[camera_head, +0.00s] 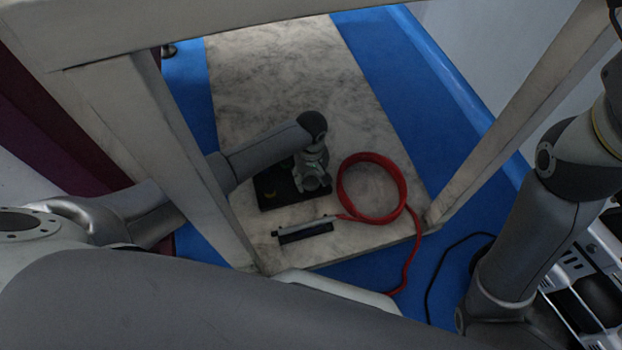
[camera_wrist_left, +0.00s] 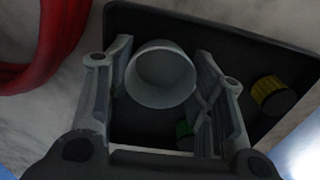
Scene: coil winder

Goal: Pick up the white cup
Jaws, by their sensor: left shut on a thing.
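The white cup (camera_wrist_left: 160,76) shows in the left wrist view as a pale, greyish round cup with its open mouth towards the camera. It sits between the two fingers of my left gripper (camera_wrist_left: 163,72), which is shut on it. Below them is a dark tray (camera_wrist_left: 275,58), also visible in the head view (camera_head: 268,200). In the head view my left gripper (camera_head: 313,170) is over the right part of the tray and mostly hides the cup. I cannot tell whether the cup touches the tray. My right arm is at the right; its gripper is not in view.
The tray also holds a yellow object (camera_wrist_left: 272,95) and a green object (camera_wrist_left: 184,130). A red hose coil (camera_head: 342,190) lies right of the tray on the marble surface (camera_head: 285,75). A slim grey item (camera_head: 305,230) lies in front. Pale frame posts (camera_head: 525,110) flank the surface.

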